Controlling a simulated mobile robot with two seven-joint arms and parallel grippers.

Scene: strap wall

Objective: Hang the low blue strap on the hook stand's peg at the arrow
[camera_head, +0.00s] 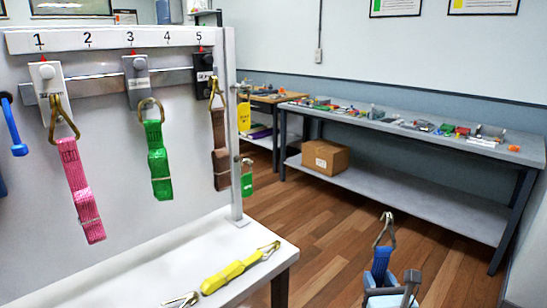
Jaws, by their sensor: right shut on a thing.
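The blue strap (381,262) is in my right gripper (392,290) at the bottom right. Its metal hook (385,229) points up, above the wood floor and apart from the stand. The jaws are shut around the strap's lower part, which is partly hidden. The white stand (140,40) at the left has a rail numbered 1 to 5, with small red arrows under 1, 3 and 5. A pink strap (78,190) hangs under 1, a green strap (158,162) under 3 and a brown strap (220,150) under 5. My left gripper is out of view.
A yellow strap (235,270) lies on the stand's white base shelf (135,275). Yellow (244,116) and green (247,184) tags hang beside the post. A blue item (13,128) shows at the left edge. A cluttered grey bench (400,125) stands behind; a box (325,157) sits underneath.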

